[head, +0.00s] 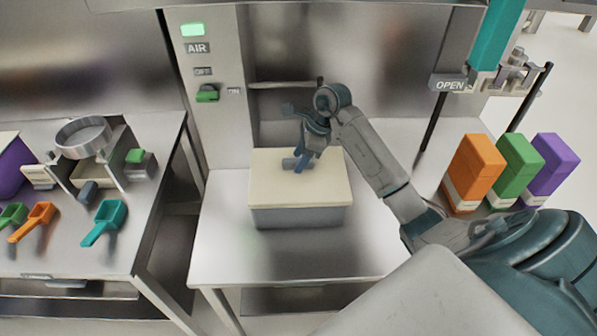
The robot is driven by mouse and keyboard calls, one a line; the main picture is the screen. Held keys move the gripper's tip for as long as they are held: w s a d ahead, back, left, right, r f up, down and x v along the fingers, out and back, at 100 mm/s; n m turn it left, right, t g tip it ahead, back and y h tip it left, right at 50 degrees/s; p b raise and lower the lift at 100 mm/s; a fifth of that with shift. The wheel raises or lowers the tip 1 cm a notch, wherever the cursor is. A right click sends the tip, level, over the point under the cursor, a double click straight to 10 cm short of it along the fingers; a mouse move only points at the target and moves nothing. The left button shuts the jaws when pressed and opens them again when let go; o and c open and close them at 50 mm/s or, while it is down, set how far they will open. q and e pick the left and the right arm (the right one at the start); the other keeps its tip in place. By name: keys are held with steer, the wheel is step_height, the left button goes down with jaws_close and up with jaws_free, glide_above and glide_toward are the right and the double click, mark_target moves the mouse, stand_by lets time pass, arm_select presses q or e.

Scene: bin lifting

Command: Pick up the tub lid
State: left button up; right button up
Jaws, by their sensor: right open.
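The tub (300,217) is a grey box standing on the steel table in the middle of the head view. Its cream lid (300,191) lies flat on top and covers it. My right gripper (296,163) is over the back middle of the lid, pointing down, with its jaws open. Its fingers look very close to the lid's top; I cannot tell whether they touch it. Any handle on the lid there is hidden or cannot be told apart from the fingers. My left gripper is not in view.
A control panel (203,72) with a green light stands behind the table. Orange (473,170), green (518,167) and purple (553,163) boxes stand at right. Scoops, including a teal one (106,220), and a sieve (84,137) are on the left bench. The table front is clear.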

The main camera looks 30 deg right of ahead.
steer(key=shift+f+b, duration=0.25)
steer(key=shift+b, duration=0.25)
stand_by(0.4)
jaws_close()
